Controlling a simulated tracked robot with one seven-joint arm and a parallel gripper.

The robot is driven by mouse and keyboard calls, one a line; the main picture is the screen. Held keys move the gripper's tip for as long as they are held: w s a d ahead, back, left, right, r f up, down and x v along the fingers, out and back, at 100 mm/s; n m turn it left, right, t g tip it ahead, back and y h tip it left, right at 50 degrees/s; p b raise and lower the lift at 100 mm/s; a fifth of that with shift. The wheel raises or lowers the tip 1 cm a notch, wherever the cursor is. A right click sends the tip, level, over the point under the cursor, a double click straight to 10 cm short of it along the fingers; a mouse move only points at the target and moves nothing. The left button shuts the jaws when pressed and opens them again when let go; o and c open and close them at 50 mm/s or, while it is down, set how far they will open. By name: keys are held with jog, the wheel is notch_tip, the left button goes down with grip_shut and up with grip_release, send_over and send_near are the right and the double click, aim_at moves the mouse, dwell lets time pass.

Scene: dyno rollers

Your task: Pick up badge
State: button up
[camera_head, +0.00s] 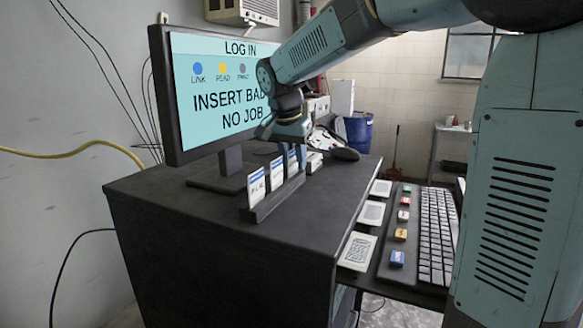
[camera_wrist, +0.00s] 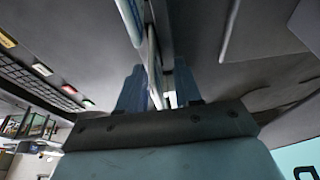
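Several white-and-blue badges stand upright in a dark slotted rack (camera_head: 272,199) on the black cabinet top. The nearest badge (camera_head: 257,187) and the middle badge (camera_head: 276,171) show clearly. The far badge (camera_head: 293,160) is partly hidden under my gripper (camera_head: 288,138), which points down over the rack's far end. In the wrist view my gripper (camera_wrist: 159,90) has its two blue fingers apart. A thin badge edge (camera_wrist: 153,68) reaches between them, nearer the left finger, with a gap on the right. I cannot tell whether it touches a finger.
A monitor (camera_head: 215,90) reading "LOG IN", "INSERT BADGE" and "NO JOB" stands close behind the rack. A keyboard (camera_head: 437,232), coloured buttons and white cards are on a lower shelf at right.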

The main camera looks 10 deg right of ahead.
aim_at(294, 149)
jog(key=shift+c, duration=0.5)
grip_shut()
jog(key=shift+r, duration=0.15)
jog(key=shift+r, duration=0.3)
notch_tip(294, 149, up, 3)
jog(key=shift+f, duration=0.15)
jog(key=s+d+r, duration=0.3)
jog(key=s+r, duration=0.3)
jog(key=r, duration=0.1)
jog(key=s+d+r, duration=0.4)
jog(key=s+r, duration=0.2)
jog(key=r, duration=0.2)
jog(key=shift+d+r, duration=0.15)
jog(key=shift+r, duration=0.05)
